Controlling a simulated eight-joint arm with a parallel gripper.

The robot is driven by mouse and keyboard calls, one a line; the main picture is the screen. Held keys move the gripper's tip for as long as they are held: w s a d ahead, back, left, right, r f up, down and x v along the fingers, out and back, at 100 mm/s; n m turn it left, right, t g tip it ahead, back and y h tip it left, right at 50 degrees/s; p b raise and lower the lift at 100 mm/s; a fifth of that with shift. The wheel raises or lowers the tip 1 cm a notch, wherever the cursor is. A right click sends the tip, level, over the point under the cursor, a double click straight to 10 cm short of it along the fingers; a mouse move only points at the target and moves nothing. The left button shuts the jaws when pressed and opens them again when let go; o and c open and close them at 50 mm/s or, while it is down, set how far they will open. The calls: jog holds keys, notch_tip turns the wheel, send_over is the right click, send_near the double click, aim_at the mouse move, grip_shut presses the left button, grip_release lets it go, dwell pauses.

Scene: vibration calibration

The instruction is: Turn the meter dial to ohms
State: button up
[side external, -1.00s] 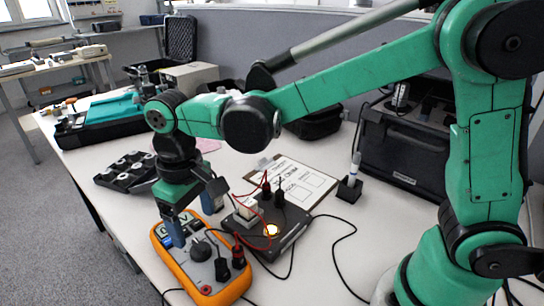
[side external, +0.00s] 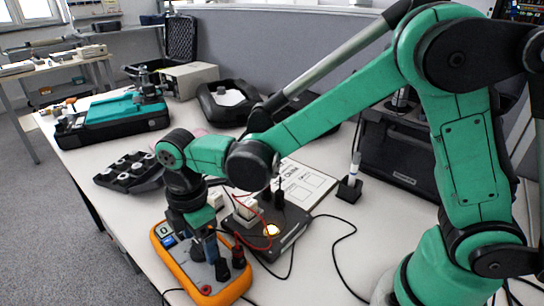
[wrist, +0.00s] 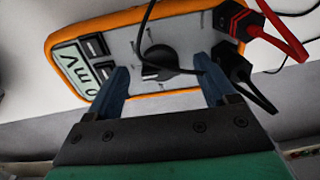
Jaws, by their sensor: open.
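The orange meter (side external: 172,265) lies face up at the table's front edge, with its display (side external: 163,231) at the far left end. In the wrist view the meter (wrist: 45,45) shows a display (wrist: 75,70) with "mV" upside down. Its black round dial (wrist: 160,57) sits mid-face; which marking it points to is not readable. My gripper (wrist: 162,75) is open, its blue fingers either side of the dial in the wrist view, apparently not touching it. In the side view my gripper (side external: 206,247) hangs over the meter's middle and partly hides the dial.
Black and red plugs (side external: 238,258) stand in the meter's right end, close to my fingers. A black box with a lit lamp (side external: 271,229) and red leads sits just behind. A clipboard (side external: 305,184) and a pen holder (side external: 349,188) lie farther back.

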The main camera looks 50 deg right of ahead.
jog(key=shift+f, duration=0.3)
grip_shut()
jog(key=m, duration=0.4)
jog(key=shift+m, duration=1.8)
